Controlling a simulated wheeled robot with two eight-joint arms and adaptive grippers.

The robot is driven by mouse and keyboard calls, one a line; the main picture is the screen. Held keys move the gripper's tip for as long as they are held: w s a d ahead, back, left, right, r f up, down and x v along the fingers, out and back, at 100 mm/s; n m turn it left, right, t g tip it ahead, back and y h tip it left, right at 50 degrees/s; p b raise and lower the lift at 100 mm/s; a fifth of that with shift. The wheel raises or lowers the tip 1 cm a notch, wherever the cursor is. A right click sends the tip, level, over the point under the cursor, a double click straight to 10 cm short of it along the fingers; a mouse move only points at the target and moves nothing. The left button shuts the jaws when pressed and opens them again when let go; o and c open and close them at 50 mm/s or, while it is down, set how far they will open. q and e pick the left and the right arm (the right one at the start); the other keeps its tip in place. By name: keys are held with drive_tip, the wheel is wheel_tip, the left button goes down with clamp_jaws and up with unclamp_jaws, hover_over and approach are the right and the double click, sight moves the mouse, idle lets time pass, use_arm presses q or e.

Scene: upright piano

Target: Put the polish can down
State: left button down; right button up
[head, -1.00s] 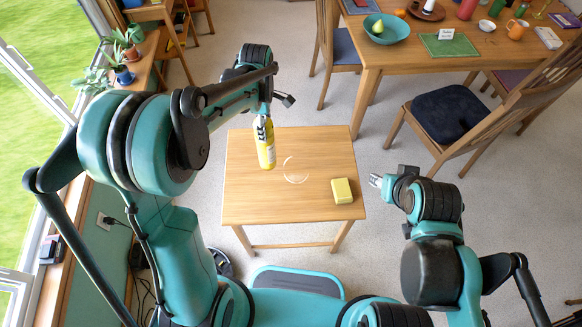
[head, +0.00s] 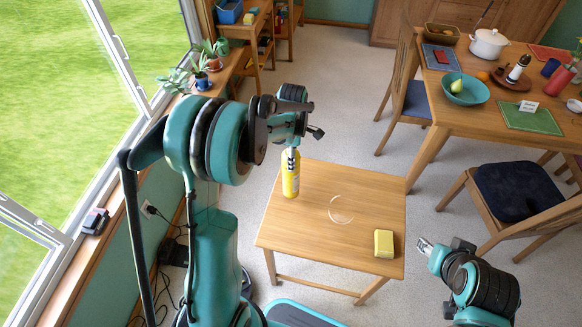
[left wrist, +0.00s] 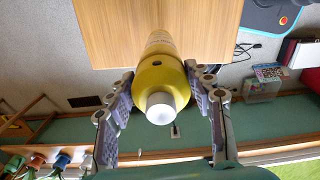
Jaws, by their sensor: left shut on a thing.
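The polish can (head: 290,178) is a yellow can with a dark-and-white pattern near its top. My left gripper (head: 291,152) is shut on it and holds it near upright. In the head view the can's bottom overlaps the left edge of the small wooden table (head: 325,240); I cannot tell whether it touches. In the left wrist view the can (left wrist: 161,78) points away between the two fingers (left wrist: 162,100), its pale cap toward the camera and its far end before the tabletop (left wrist: 115,35). My right gripper (head: 424,244) is right of the table, apart from it; its opening is unclear.
A pale ring mark (head: 341,210) is on the tabletop, with a yellow block (head: 384,243) near its front right corner. The tabletop between is clear. A chair (head: 515,192) and dining table (head: 470,115) stand to the right. A plant shelf (head: 225,75) runs along the window.

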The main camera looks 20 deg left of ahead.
sight(291, 175)
use_arm(q)
drive_tip(key=f, duration=0.1)
drive_tip(key=f+b, duration=0.1)
drive_tip(key=f, duration=0.2)
drive_tip(key=shift+a+f, duration=0.15)
drive_tip(key=shift+a, duration=0.2)
drive_tip(key=shift+f, duration=0.1)
drive_tip(key=c, duration=0.6)
unclamp_jaws()
drive_tip(key=shift+f+b, duration=0.1)
drive_tip(key=shift+b, duration=0.2)
